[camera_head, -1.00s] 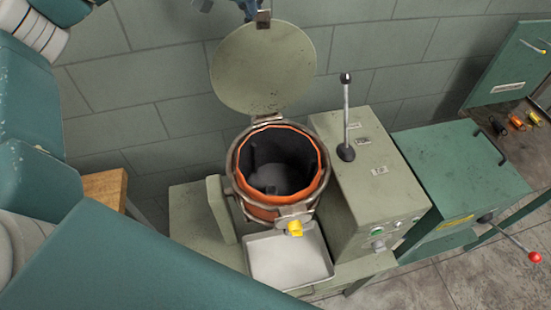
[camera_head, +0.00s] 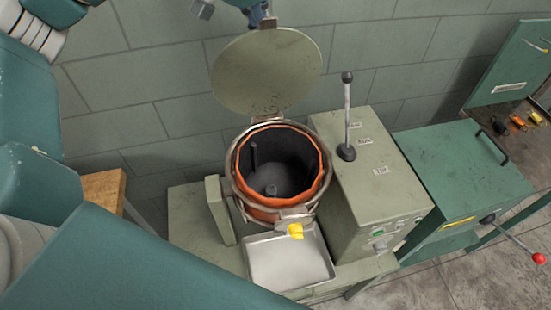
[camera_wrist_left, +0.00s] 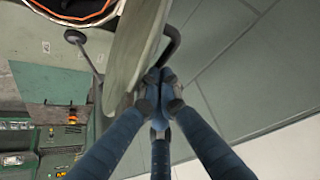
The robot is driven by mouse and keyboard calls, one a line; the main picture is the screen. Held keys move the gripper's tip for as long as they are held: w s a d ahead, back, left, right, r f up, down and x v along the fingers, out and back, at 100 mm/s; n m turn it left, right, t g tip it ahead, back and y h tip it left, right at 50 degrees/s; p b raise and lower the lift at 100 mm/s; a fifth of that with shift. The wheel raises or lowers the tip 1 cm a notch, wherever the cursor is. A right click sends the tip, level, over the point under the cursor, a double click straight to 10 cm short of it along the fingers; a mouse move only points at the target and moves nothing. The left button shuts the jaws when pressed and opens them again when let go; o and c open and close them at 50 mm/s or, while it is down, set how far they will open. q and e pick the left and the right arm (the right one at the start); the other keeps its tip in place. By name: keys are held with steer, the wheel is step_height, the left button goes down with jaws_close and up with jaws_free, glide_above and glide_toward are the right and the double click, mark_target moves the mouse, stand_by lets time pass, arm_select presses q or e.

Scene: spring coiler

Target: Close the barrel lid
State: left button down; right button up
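The barrel (camera_head: 262,212) has an orange rim and stands open, its dark inside showing in the head view. Its round grey-green lid (camera_head: 266,72) stands raised on the hinge behind the barrel. My left gripper (camera_head: 258,14) is partly cut off at the top edge, at the lid's upper edge. In the left wrist view the lid (camera_wrist_left: 133,45) appears nearly edge-on with a dark bent handle (camera_wrist_left: 174,45). There the blue fingers of my left gripper (camera_wrist_left: 158,80) come together beside the lid at the handle's end; no handle shows between them. My right gripper is not in view.
A grey-green cabinet with a tall black-knobbed lever (camera_head: 347,115) stands right of the barrel. A green machine (camera_head: 460,180) with a red-knobbed lever is farther right. A pale tray (camera_head: 288,262) sits in front of the barrel. A block wall is close behind.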

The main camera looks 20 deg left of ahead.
mark_target(268, 49)
arm_select(q)
steer(key=s+d, duration=0.1)
steer(key=s+d+b, duration=0.1)
steer(key=shift+s+f, duration=0.4)
steer(key=shift+s+d+b, duration=0.3)
steer(key=shift+s+d, duration=0.1)
steer(key=shift+s, duration=0.1)
steer(key=shift+s+d+f+b, duration=0.25)
steer(key=shift+s+d+b, duration=0.15)
steer(key=shift+s, duration=0.2)
steer(key=shift+s+d+f+b, duration=0.25)
steer(key=shift+s+d+b, duration=0.1)
steer(key=shift+s+d, duration=0.25)
steer(key=shift+s+d+f+b, duration=0.25)
steer(key=shift+s+d+b, duration=0.15)
steer(key=shift+s, duration=0.2)
